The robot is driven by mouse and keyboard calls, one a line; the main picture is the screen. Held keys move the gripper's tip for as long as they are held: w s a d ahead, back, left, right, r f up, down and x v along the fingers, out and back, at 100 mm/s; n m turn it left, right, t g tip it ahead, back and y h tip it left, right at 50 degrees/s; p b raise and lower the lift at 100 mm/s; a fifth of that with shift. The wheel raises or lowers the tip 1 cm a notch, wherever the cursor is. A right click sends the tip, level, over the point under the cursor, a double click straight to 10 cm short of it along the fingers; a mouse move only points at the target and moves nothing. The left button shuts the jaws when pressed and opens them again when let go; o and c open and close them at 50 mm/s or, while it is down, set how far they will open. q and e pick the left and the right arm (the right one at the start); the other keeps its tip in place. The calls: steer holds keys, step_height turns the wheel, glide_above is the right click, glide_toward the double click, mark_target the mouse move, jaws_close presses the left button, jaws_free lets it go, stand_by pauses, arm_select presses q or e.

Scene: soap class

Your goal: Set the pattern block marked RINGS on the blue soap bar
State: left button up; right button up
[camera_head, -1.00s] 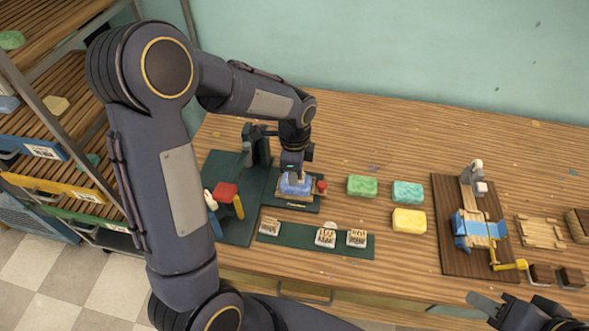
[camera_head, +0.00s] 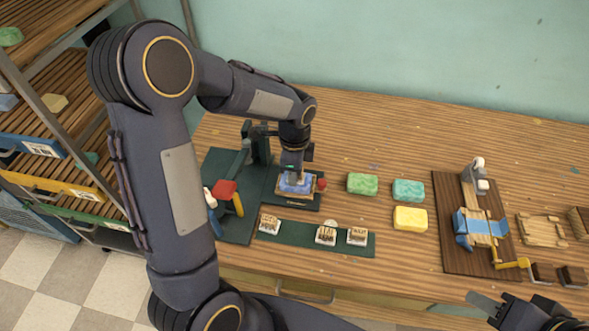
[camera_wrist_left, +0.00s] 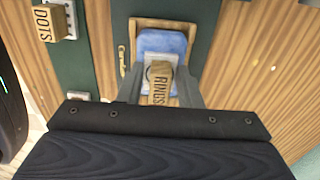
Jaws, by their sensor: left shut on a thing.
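My left gripper (camera_wrist_left: 160,92) is shut on the pattern block marked RINGS (camera_wrist_left: 161,86), whose lettered handle and pale base show in the left wrist view. The block is over the blue soap bar (camera_wrist_left: 165,40), which lies in a wooden frame (camera_wrist_left: 133,45). I cannot tell whether the block touches the soap. In the head view, the left gripper (camera_head: 294,176) hides the block, and the blue soap (camera_head: 306,188) shows around the fingers. My right gripper (camera_head: 487,303) is at the bottom right edge, partly cut off.
Several blocks stand on a dark green strip (camera_head: 290,236), one marked DOTS (camera_wrist_left: 47,22). A dark green press post (camera_head: 261,148) stands behind the soap. Green (camera_head: 362,184), teal (camera_head: 408,190) and yellow (camera_head: 410,218) bars lie to the right, before a brown board (camera_head: 455,250).

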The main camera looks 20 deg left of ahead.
arm_select(q)
steer(key=o, duration=1.4)
steer(key=shift+r+p, duration=2.45)
steer(key=shift+r, duration=0.55)
